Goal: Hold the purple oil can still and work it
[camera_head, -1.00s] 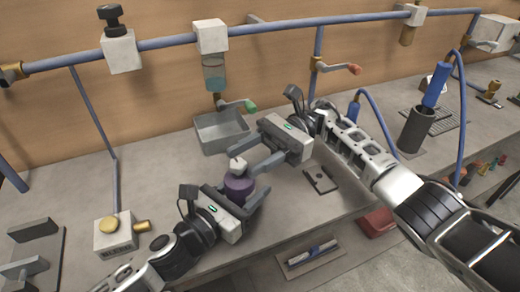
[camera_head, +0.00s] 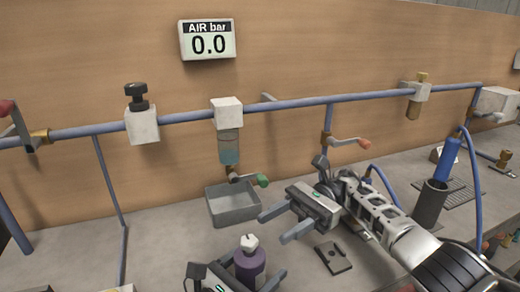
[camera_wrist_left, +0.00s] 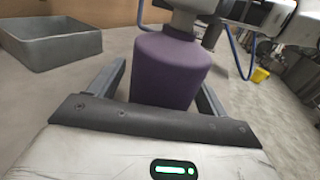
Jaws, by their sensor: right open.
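The purple oil can (camera_head: 250,268) with a pale nozzle top (camera_head: 249,243) stands upright at the bottom middle of the head view, its lower part cut off.
A grey tray (camera_head: 233,214) sits behind the can under a clear-bowled pipe fitting (camera_head: 229,147). A dark plate (camera_head: 333,258) lies right of the can. A gauge on the back wall (camera_head: 208,40) reads AIR bar 0.0. A blue-handled tool (camera_head: 447,158) stands in a dark cup.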

